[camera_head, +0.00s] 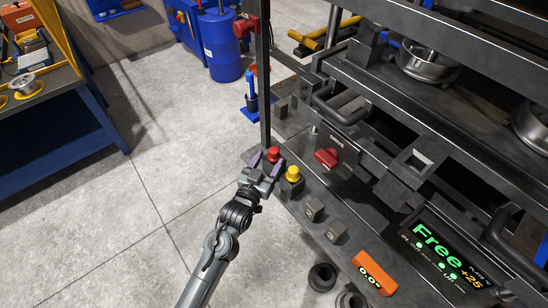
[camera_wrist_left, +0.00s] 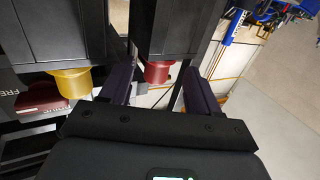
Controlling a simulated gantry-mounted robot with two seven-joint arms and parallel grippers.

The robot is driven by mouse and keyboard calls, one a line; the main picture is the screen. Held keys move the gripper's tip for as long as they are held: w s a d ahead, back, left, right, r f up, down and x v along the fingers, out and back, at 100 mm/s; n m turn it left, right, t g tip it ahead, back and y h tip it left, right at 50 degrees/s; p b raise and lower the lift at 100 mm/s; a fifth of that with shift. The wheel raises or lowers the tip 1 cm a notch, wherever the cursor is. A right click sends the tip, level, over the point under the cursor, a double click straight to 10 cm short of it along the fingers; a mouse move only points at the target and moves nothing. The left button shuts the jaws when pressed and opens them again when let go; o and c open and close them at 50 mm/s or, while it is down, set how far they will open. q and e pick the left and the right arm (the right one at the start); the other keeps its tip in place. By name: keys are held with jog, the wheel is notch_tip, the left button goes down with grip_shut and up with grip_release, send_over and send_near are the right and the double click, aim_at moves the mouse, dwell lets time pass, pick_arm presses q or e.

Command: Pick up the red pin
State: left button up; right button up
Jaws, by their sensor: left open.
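The red pin (camera_head: 273,154) has a round red top and stands in a dark block at the far left end of the press's front shelf. My left gripper (camera_head: 267,165) is open around or just in front of it, one purple finger to each side in the picture. In the left wrist view the red pin (camera_wrist_left: 157,73) shows between the two dark purple fingers (camera_wrist_left: 160,90), with gaps on both sides. I cannot tell whether a finger touches it. My right gripper is in neither view.
A yellow pin (camera_head: 293,174) in a similar block stands close by on the right, and it also shows in the wrist view (camera_wrist_left: 70,82). A dark red switch (camera_head: 327,157) and a vertical post (camera_head: 264,90) are near. Open floor (camera_head: 150,190) lies left of the press.

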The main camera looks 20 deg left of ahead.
aim_at(276, 149)
pick_arm(q)
jog(key=shift+w+d+r, duration=0.15)
jog(key=shift+w+r, duration=0.05)
jog(key=shift+w, duration=1.2)
jog(key=shift+w+d+r, duration=0.1)
jog(key=shift+w+r, duration=0.05)
jog(key=shift+w, duration=1.25)
jog(key=shift+c, duration=0.3)
jog(key=c, duration=1.1)
